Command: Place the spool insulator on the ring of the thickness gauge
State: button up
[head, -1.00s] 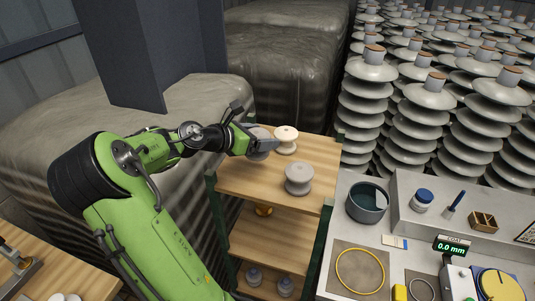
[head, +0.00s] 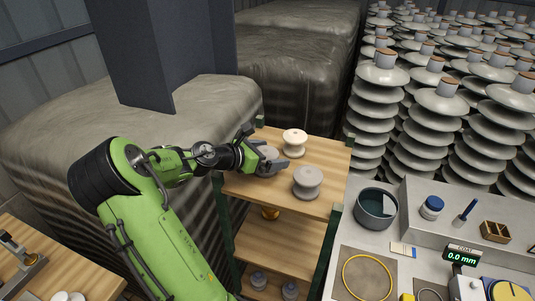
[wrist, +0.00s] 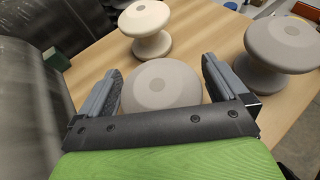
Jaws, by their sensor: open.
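Three spool insulators stand on the wooden top shelf of a rack: a cream one (head: 294,141) at the back, a light grey one (head: 307,181) at the front right, and another grey one (head: 270,153) at the left, partly hidden by my gripper (head: 267,150). In the wrist view my gripper (wrist: 161,75) is open, with one finger on each side of this left grey spool (wrist: 160,85); nothing is clamped. The gauge display (head: 461,255) on the bench reads 0.0 mm. A yellow ring (head: 344,279) lies on a mat, and a grey ring (head: 430,291) shows partly beside the gauge.
The cream spool (wrist: 146,25) and the light grey spool (wrist: 285,45) stand close beyond and right of the fingers. A dark pot (head: 376,208), a blue-lidded jar (head: 432,207) and a small wooden box (head: 495,231) are on the bench. Tall insulator stacks (head: 440,105) stand behind.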

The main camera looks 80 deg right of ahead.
jog(key=shift+w+a+r, duration=0.1)
jog(key=shift+w+r, duration=0.05)
jog(key=shift+r, duration=0.05)
jog(key=v, duration=1.1)
jog(key=shift+a+r+p, duration=0.15)
jog(key=shift+a+p, duration=0.15)
jog(key=shift+p, duration=0.1)
